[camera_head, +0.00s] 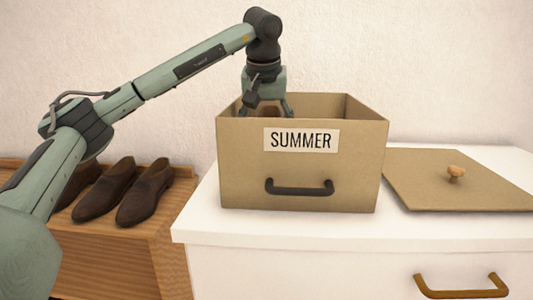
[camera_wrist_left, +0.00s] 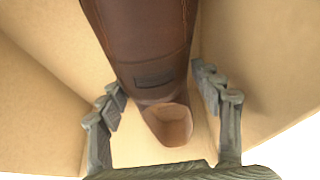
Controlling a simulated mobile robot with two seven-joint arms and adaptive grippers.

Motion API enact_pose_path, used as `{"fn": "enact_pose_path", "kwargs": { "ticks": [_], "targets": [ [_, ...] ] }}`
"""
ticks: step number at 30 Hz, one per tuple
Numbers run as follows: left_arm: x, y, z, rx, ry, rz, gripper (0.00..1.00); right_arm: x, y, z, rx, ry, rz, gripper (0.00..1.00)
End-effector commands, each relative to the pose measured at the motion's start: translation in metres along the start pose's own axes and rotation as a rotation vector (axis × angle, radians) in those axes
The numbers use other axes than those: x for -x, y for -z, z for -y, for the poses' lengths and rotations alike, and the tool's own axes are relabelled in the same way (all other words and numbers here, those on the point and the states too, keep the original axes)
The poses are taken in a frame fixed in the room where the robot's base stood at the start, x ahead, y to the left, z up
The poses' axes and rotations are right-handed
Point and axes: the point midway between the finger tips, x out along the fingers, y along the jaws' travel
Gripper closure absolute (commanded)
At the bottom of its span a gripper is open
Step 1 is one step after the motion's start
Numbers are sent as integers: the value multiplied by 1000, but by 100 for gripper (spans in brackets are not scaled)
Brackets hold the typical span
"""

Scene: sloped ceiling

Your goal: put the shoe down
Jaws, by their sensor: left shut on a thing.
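My left gripper (camera_head: 266,108) points down into the open top of a tan box (camera_head: 235,170) labelled SUMMER. It is shut on a brown shoe (camera_head: 265,112), of which only a small part shows above the box's front wall in the head view. In the left wrist view the shoe (camera_wrist_left: 150,50) lies between the two fingers (camera_wrist_left: 165,115), with the box's tan inner walls (camera_wrist_left: 260,50) around it. I cannot tell whether the shoe touches the box floor. My right gripper is not in view.
The box stands on a white dresser (camera_head: 200,225). Its flat lid (camera_head: 430,185) with a round knob lies to the right. Several brown shoes (camera_head: 145,195) stand on a wooden rack (camera_head: 100,240) at the left, below my left arm.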

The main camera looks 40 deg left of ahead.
Motion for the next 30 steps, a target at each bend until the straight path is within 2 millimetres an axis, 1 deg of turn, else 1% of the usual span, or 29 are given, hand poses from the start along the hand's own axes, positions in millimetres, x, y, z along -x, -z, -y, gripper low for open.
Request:
{"fn": "enact_pose_path", "kwargs": {
  "ticks": [2, 9, 20, 21, 22, 23, 30],
  "targets": [
    [-6, -2, 1, 0, 0, 0, 77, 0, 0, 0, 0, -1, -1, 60],
    [-38, -16, 1, 1, 1, 0, 77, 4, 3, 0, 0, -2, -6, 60],
    [-42, -18, 0, 0, 0, 0, 77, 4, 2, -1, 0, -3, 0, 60],
    [-43, -18, 0, 0, 1, 1, 31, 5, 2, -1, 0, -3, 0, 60],
    [-42, -18, 0, 0, 1, 1, 28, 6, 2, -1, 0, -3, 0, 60],
    [-42, -18, 0, 0, 1, 1, 26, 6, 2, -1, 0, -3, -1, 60],
    [-42, -18, 0, 0, 1, 1, 26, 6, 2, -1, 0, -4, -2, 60]
  ]
}}
